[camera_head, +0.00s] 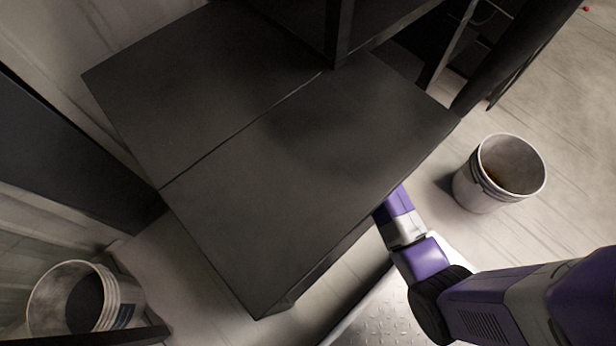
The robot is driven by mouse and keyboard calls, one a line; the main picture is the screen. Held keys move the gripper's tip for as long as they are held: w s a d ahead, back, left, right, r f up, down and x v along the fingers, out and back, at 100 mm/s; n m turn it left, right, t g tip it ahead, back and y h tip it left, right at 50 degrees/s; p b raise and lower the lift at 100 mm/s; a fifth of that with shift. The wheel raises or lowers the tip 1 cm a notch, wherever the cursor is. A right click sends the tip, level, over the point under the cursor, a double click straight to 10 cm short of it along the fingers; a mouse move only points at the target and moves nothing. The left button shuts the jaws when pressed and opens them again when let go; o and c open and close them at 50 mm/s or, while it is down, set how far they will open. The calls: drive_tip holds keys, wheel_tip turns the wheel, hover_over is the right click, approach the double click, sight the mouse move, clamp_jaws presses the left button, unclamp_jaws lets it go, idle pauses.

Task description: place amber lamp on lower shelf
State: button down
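No amber lamp shows in the head view. A dark two-panel cabinet or table top (290,180) fills the middle, with a seam across it. Its top is bare. My purple and grey arm comes in from the lower right and reaches under or behind the right edge of this top. My gripper is hidden there, so what it holds cannot be seen. I cannot make out a lower shelf for certain; any space below the top is hidden from this angle.
A white bucket (498,172) stands on the floor to the right. Another bucket (85,302) is at the lower left. Dark shelving (385,20) rises at the top. A dark panel (65,150) stands at the left. Pale floor (570,110) is open at the right.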

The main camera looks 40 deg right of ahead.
drive_tip(key=shift+c, duration=2)
unclamp_jaws()
drive_tip(key=p+v, duration=0.3)
drive_tip(key=shift+w+r, duration=0.1)
drive_tip(key=shift+r, duration=0.35)
drive_tip(key=s+d+p, duration=0.1)
drive_tip(key=d, duration=0.2)
drive_tip(key=s+d+p, duration=0.1)
drive_tip(key=s+d, duration=0.1)
drive_tip(key=d, duration=0.1)
drive_tip(key=s+d+p, duration=0.1)
drive_tip(key=s+d, duration=0.1)
drive_tip(key=d, duration=0.2)
drive_tip(key=shift+f+p, duration=0.25)
drive_tip(key=shift+p, duration=0.15)
drive_tip(key=shift+s+d+f, duration=0.1)
drive_tip(key=shift+s+d, duration=0.1)
drive_tip(key=shift+d, duration=0.2)
